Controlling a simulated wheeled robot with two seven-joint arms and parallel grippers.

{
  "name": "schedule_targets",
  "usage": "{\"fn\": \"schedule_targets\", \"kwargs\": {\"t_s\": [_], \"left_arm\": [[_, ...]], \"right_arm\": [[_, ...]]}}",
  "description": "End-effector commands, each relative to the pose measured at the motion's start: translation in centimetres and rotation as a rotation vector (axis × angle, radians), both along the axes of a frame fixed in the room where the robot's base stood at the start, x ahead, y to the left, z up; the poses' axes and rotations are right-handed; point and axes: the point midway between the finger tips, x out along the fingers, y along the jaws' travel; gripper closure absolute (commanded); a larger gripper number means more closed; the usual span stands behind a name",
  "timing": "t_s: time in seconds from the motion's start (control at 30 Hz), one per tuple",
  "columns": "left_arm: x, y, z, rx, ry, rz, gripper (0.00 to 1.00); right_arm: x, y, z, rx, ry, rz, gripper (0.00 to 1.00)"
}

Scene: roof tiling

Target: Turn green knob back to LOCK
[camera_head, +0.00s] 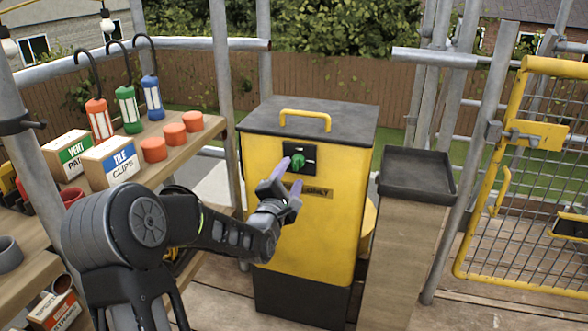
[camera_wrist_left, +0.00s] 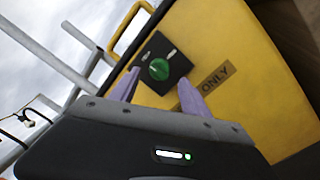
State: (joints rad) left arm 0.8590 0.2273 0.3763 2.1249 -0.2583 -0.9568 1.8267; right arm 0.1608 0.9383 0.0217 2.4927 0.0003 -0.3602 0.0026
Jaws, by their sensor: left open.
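The green knob (camera_head: 298,162) sits on a black plate (camera_head: 314,157) on the front of a yellow box (camera_head: 265,215) with a dark lid. The knob also shows in the left wrist view (camera_wrist_left: 159,69), with small white marks on the plate around it. The marks are too small to read. My left gripper (camera_head: 289,175) is open, with its purple fingertips just in front of the knob. In the left wrist view (camera_wrist_left: 158,88) the fingers lie either side of the knob's lower part, apart from it. My right gripper is not in view.
A black tray (camera_head: 416,176) tops a wooden post right of the yellow box. A yellow mesh gate (camera_head: 520,180) stands far right.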

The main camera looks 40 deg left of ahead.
Motion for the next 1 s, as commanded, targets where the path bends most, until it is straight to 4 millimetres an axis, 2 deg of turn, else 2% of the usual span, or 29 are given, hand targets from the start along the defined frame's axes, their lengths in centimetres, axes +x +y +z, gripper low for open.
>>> {"fn": "schedule_targets", "kwargs": {"t_s": [0.1,0.3,0.83,1.0], "left_arm": [[-1.9,-0.6,-0.1,0.000,0.003,0.001,0.45],[-3.5,-1.2,-0.4,-0.001,0.001,-0.001,0.45],[-3.5,-1.2,-0.4,0.000,0.001,0.000,0.45],[-3.5,-1.3,-0.6,0.072,0.037,0.004,0.45]], "right_arm": [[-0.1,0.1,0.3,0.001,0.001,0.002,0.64],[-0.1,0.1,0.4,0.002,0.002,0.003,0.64],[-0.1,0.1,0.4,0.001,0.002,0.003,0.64],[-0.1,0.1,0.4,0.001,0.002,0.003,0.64]]}}
